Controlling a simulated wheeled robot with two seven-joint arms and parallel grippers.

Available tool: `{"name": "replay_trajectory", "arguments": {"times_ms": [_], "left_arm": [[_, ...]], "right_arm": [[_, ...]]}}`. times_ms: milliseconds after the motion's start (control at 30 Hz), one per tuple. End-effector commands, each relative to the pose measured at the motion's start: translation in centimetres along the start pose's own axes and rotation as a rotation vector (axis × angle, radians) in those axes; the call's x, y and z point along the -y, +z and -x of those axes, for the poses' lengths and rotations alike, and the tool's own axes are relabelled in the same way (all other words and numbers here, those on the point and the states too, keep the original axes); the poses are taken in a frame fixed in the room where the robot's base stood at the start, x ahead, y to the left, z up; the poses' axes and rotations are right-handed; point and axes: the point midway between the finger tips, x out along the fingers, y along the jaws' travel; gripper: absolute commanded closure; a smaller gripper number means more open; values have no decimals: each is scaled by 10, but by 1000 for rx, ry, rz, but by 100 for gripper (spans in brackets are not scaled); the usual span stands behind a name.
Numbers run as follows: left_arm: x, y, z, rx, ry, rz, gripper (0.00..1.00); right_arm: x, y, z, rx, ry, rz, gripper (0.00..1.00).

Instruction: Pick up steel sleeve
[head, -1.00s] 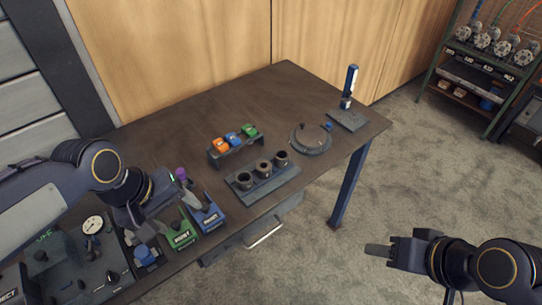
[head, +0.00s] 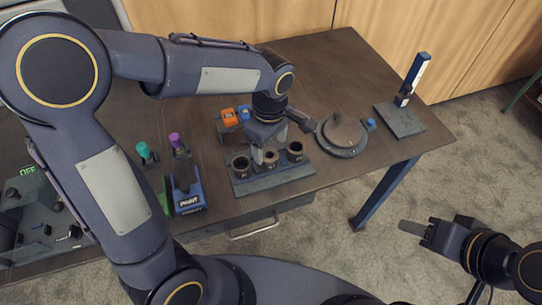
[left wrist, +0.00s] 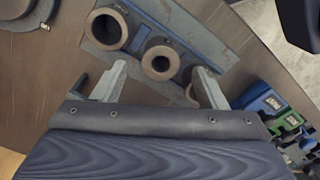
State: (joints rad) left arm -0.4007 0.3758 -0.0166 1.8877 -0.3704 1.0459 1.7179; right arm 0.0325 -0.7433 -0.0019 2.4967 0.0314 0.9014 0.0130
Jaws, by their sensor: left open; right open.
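Three ring-shaped sleeves stand in a row in a grey rack: a left one (head: 241,166), a brownish middle one (head: 271,158) and a dark right one (head: 295,151). I cannot tell by look which is the steel one. My left gripper (head: 266,148) is open and empty, above the rack near the middle sleeve. In the left wrist view, the middle sleeve (left wrist: 160,62) shows between and just beyond the fingertips. The wider right sleeve (left wrist: 107,29) is beside it, and one finger partly hides the left sleeve. My right gripper (head: 416,230) is open and empty, off the table.
The rack (head: 275,182) sits near the table's front edge. A round plate (head: 342,134) lies right of it; a stand with a blue upright (head: 413,78) is farther right. Orange and blue pieces (head: 229,117) are behind. A blue holder (head: 187,195) stands left.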

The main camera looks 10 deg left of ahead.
Motion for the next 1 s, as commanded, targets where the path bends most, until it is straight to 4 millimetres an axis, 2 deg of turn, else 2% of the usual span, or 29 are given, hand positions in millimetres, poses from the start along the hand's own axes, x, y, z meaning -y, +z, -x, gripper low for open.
{"name": "replay_trajectory", "arguments": {"times_ms": [200, 300, 600, 1000], "left_arm": [[3, -2, -33, 1, -4, 0, 34], [2, -2, -43, 1, -2, -1, 34], [2, -2, -47, 1, 1, -1, 35], [2, -2, -46, 1, 1, -1, 88]], "right_arm": [[1, -1, 2, 0, 0, 0, 55], [1, -1, 2, 0, 0, 0, 55], [1, -1, 2, 0, 0, 0, 55], [1, -1, 2, 0, 0, 0, 55]]}}
